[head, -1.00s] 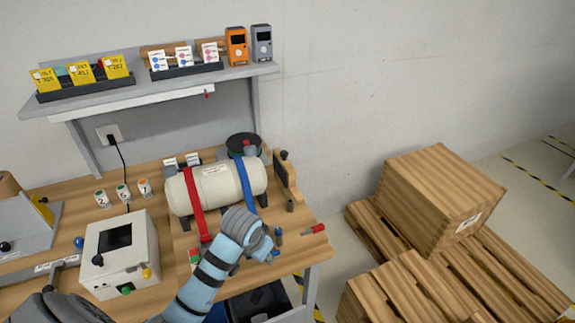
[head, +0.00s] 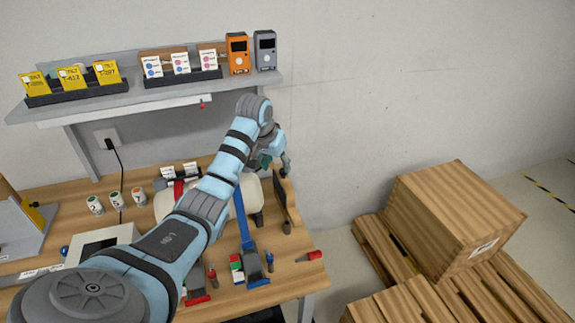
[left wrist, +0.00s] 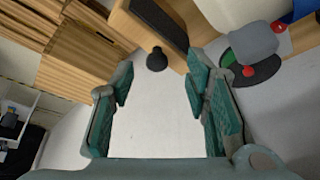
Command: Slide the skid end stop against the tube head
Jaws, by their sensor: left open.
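The cream tube (head: 253,198) lies on its skid on the bench, with a red and a blue strap; my left arm hides its middle. The end stop (head: 283,203) is an upright board with a dark pad, standing just beyond the tube's right end. In the left wrist view the end stop (left wrist: 160,22) shows its dark face and a black knob (left wrist: 157,60). My left gripper (head: 272,160) is open above the end stop's far end; in the left wrist view its fingers (left wrist: 158,80) stand apart with nothing between them, the knob just beyond. My right gripper is out of view.
A shelf (head: 150,97) with cards and two meters runs along the wall behind the arm. A red-handled tool (head: 309,256) and small blocks lie at the bench front.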

